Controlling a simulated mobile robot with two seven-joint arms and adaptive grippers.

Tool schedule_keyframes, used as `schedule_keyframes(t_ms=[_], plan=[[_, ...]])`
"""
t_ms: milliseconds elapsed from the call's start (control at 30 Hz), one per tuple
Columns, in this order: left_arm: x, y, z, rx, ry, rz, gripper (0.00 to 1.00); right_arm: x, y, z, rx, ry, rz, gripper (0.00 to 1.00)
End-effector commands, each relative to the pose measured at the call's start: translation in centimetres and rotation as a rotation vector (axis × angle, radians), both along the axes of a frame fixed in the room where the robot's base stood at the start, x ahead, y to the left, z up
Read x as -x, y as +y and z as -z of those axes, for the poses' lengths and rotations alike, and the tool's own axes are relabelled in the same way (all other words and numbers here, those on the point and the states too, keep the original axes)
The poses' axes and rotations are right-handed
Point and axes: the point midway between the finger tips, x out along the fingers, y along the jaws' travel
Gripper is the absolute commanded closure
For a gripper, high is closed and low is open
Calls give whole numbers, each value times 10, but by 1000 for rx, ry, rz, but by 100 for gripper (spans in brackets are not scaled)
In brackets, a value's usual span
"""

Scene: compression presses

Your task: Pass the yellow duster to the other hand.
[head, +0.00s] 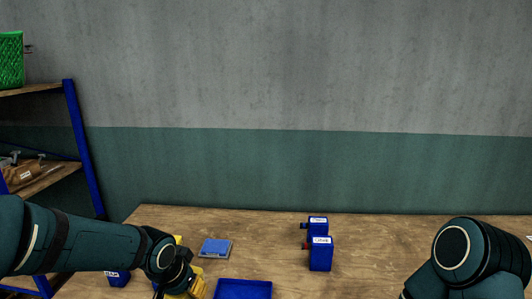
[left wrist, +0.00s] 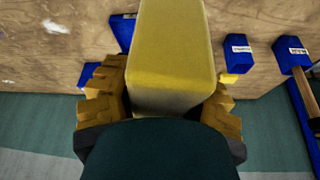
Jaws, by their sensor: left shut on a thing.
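The yellow duster (left wrist: 170,55) is a yellow block that fills the middle of the left wrist view. My left gripper (left wrist: 165,90) has one stepped, yellow-brown finger on each side of it and is shut on it. In the head view, my left gripper (head: 184,283) is low at the left, over the table, with yellow showing around its fingers. There I cannot clearly tell duster from fingers. My right arm shows at the lower right of the head view, but its gripper is out of the frame.
Two labelled blue boxes (head: 320,254) stand on the wooden table (head: 375,255). A flat blue device (head: 215,248) and a blue tray (head: 243,289) lie nearer my left gripper. A blue-posted shelf (head: 83,145) stands at left. The table right of the boxes looks clear.

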Motion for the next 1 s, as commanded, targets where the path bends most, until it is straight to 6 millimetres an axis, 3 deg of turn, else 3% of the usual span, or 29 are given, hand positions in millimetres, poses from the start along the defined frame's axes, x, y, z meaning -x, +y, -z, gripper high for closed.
schedule_keyframes(t_ms=[33, 200, 433, 767, 1000], plan=[[0, 0, 13, 0, -1, 0, 98, 0, 1, 14, 1, 1, -1, 53], [-1, 0, 41, 0, -1, 0, 98, 2, 2, 45, 4, 6, -2, 53], [-1, 0, 66, 0, -1, 0, 98, 3, 3, 73, 8, 12, -5, 53], [-1, -1, 68, 0, -1, 9, 98, 3, 3, 77, 9, 12, -6, 53], [-7, -26, 51, 0, -3, 157, 98, 3, 3, 77, 9, 12, -6, 53]])
